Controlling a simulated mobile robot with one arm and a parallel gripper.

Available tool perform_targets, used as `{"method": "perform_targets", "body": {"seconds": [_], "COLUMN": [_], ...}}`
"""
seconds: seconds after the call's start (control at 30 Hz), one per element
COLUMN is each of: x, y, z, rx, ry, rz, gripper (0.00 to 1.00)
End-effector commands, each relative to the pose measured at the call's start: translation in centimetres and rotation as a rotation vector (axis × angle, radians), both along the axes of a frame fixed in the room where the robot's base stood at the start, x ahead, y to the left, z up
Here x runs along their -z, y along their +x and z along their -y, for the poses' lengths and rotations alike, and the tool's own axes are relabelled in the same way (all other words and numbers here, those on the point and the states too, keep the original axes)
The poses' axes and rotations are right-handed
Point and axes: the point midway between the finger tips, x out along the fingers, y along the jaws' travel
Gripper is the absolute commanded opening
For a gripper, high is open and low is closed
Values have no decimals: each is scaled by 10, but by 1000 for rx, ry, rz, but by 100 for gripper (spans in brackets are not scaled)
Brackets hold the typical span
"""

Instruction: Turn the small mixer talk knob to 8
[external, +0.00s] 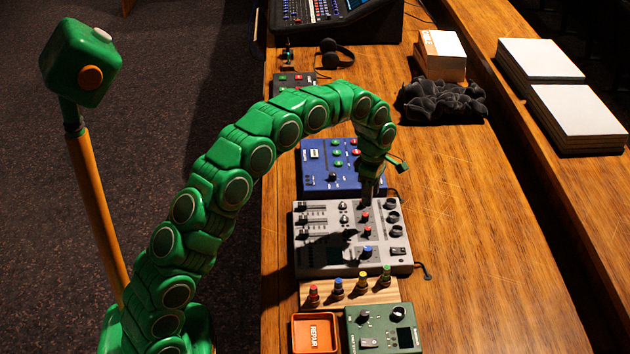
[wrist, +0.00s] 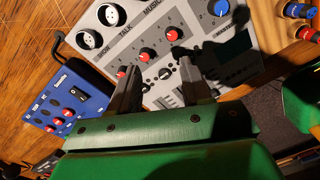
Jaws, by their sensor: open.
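The small mixer is the grey box (external: 318,262) on the desk, also seen in the wrist view (wrist: 205,50). Further red knobs stand on either side of the middle one. Number marks are too small to read. My gripper (wrist: 158,72) is open and empty, its two fingers pointing down at the mixer near the red knobs. It also shows in the external view (external: 370,190), just above the mixer's upper right.
A blue pedal box (external: 318,182) stands right behind the mixer. Desk to the right (external: 470,250) is clear.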

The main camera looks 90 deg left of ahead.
Motion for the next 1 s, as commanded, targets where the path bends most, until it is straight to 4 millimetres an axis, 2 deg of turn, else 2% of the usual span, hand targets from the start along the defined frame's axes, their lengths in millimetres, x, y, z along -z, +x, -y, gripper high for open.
{"method": "perform_targets", "body": {"seconds": [0.1,0.27,0.57,1.0], "x": [13,18,35,92], "y": [-2,-3,-4,-4], "z": [-23,-35,-35,-32], "rx": [-87,-143,-147,-146], "ry": [6,11,10,9], "rz": [-4,-4,-7,-7], "gripper": [48,48,48,48]}}
